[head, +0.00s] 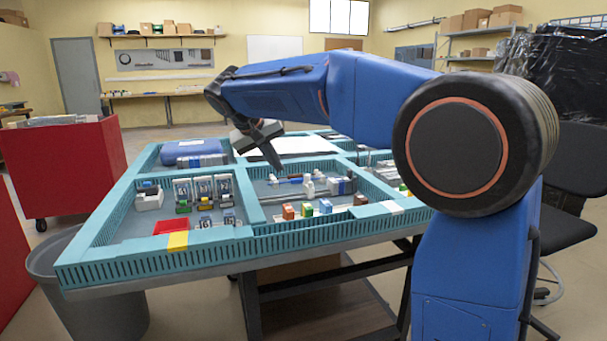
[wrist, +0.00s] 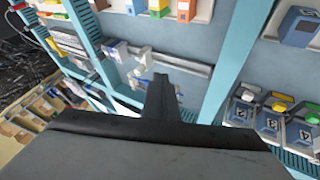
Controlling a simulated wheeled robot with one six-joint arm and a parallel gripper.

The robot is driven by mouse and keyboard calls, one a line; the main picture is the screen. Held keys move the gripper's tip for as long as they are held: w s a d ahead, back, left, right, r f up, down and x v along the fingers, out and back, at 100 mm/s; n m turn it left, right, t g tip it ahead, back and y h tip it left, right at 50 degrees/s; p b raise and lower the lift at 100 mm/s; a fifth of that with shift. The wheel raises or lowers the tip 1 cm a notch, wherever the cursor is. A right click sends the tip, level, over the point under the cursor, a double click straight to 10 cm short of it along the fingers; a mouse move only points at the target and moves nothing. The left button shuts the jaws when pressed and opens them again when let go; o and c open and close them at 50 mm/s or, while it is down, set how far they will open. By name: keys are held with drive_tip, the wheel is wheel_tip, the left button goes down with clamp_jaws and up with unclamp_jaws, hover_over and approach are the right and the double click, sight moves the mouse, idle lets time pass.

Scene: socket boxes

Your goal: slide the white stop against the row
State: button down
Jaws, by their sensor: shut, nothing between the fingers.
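A white upright piece (head: 309,188), which looks like the white stop, stands in the middle compartment of the teal-walled table. A short row of white, grey and blue blocks (head: 340,186) is close to its right; I cannot tell whether they touch. My gripper (head: 275,160) is shut and empty, pointing down above the back left of that compartment, left of the stop and apart from it. In the wrist view my shut fingers (wrist: 160,90) are over the compartment, with small white pieces (wrist: 143,58) on or near a grey rail beyond them. Which is the stop there is unclear.
Orange, green and blue-topped blocks (head: 306,209) stand along the compartment's front. Teal slotted walls (head: 290,240) divide the table. The left compartment holds numbered blocks (head: 205,219) and a red tray (head: 171,227). Bare floor shows between the two rows.

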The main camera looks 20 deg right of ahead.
approach(307, 189)
drive_tip(key=f, duration=0.1)
drive_tip(key=w+a+f, duration=0.1)
drive_tip(key=f, duration=0.2)
drive_tip(key=shift+w+a, duration=0.25)
drive_tip(key=shift+w, duration=0.1)
drive_tip(key=d, duration=0.2)
drive_tip(key=shift+d+r, duration=0.1)
drive_tip(key=shift+d, duration=0.8)
drive_tip(key=shift+d, duration=3.4)
